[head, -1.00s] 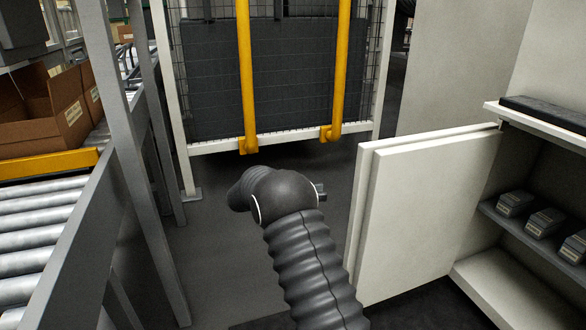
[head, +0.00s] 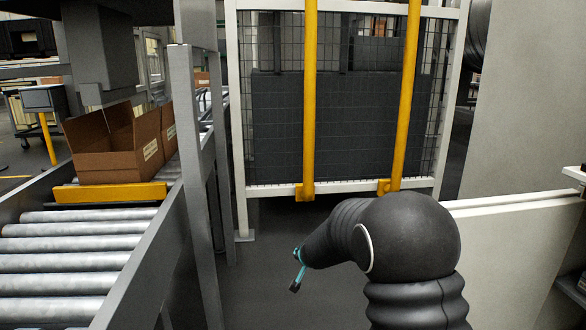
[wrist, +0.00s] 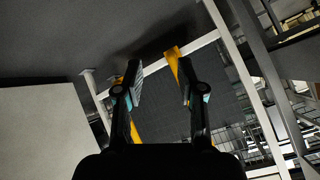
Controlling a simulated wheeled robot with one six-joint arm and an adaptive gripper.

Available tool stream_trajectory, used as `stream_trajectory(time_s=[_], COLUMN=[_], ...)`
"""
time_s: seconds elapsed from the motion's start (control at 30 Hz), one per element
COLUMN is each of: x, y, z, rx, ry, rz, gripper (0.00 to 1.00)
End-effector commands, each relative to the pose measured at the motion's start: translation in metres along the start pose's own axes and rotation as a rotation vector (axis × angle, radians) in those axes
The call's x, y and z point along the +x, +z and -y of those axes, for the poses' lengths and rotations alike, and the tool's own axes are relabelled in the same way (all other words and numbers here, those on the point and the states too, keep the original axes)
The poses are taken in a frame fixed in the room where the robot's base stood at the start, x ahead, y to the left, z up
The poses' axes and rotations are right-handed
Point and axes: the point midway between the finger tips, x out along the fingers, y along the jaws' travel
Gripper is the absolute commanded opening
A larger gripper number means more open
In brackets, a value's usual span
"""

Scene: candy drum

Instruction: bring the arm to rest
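My arm, in a ribbed dark sleeve, rises at the lower right of the head view and bends over to the left. In that view only a small part of my gripper (head: 297,270) shows at the arm's end, above the grey floor. In the wrist view my gripper (wrist: 160,85) has its two fingers apart with nothing between them. Beyond the fingers are the floor and the mesh fence. Nothing touches the fingers.
A roller conveyor (head: 65,255) with open cardboard boxes (head: 105,150) runs along the left behind a grey post (head: 200,180). A mesh fence (head: 350,100) with yellow posts stands ahead. A white cabinet door (head: 510,225) is close on the right. Bare floor lies between.

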Motion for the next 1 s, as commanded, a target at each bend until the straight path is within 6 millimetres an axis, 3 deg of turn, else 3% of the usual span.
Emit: stream_trajectory(time_s=[0.03, 0.27, 0.6, 0.8, 1.0], x=[-0.022, -0.120, -0.261, -0.330, -0.380], y=[0.009, 0.063, 0.123, 0.146, 0.156], z=[0.002, -0.014, -0.078, -0.119, -0.148], rx=[-0.023, -0.144, -0.303, -0.379, -0.437], ry=[-0.023, -0.048, 0.049, 0.127, 0.176], rz=[0.058, 0.329, 0.577, 0.625, 0.573], gripper=[0.39, 0.39, 0.39, 0.39, 0.39])
